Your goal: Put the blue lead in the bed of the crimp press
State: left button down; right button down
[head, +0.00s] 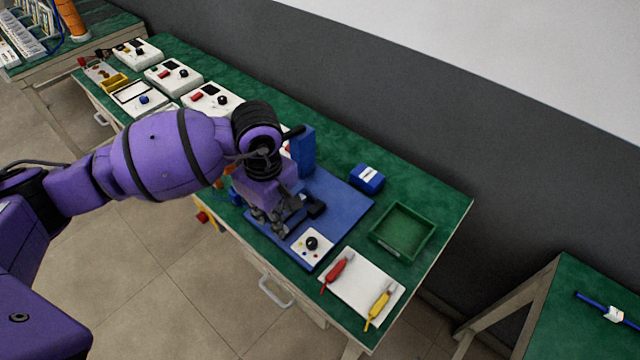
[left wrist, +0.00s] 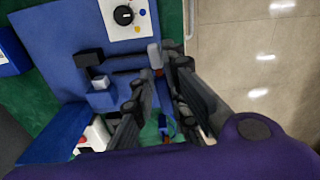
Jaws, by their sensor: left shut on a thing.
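The crimp press (head: 345,200) has a blue base plate, an upright blue block and a white knob panel. Its plate also shows in the left wrist view (left wrist: 60,80). Dark blocks and bars on the plate, beside my fingers, look like the bed (left wrist: 125,80). My left gripper (head: 285,215) is low over the plate, its fingers shut. In the left wrist view a bit of the blue lead (left wrist: 169,128) shows between the fingers, and a light grey end sticks out past them. Most of the lead is hidden. I cannot tell whether it touches the bed. My right gripper is not in view.
A white mat (head: 341,298) with a red lead (head: 338,270) and a yellow lead (head: 380,303) lies at the near table end. A green tray (head: 385,243) and a blue box (head: 367,180) stand behind. Several white units line the table's far left.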

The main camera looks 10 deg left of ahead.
pick_arm(q)
jog(key=w+d+r+n+b, duration=0.15)
jog(key=w+n, duration=0.25)
jog(key=n, duration=0.4)
jog(key=w+d+r+n+b, duration=0.1)
jog(key=w+d+r+n, duration=0.15)
jog(key=w+n, duration=0.45)
jog(key=shift+n, duration=0.9)
jog(key=f, duration=0.3)
jog(key=s+f, duration=0.1)
jog(key=f, duration=0.2)
jog(key=s+f, duration=0.1)
jog(key=f, duration=0.2)
jog(key=shift+s+f+p, duration=0.1)
jog(key=shift+f+p, duration=0.15)
jog(key=shift+p, duration=0.1)
jog(key=shift+s+f, duration=0.1)
jog(key=shift+f, duration=0.45)
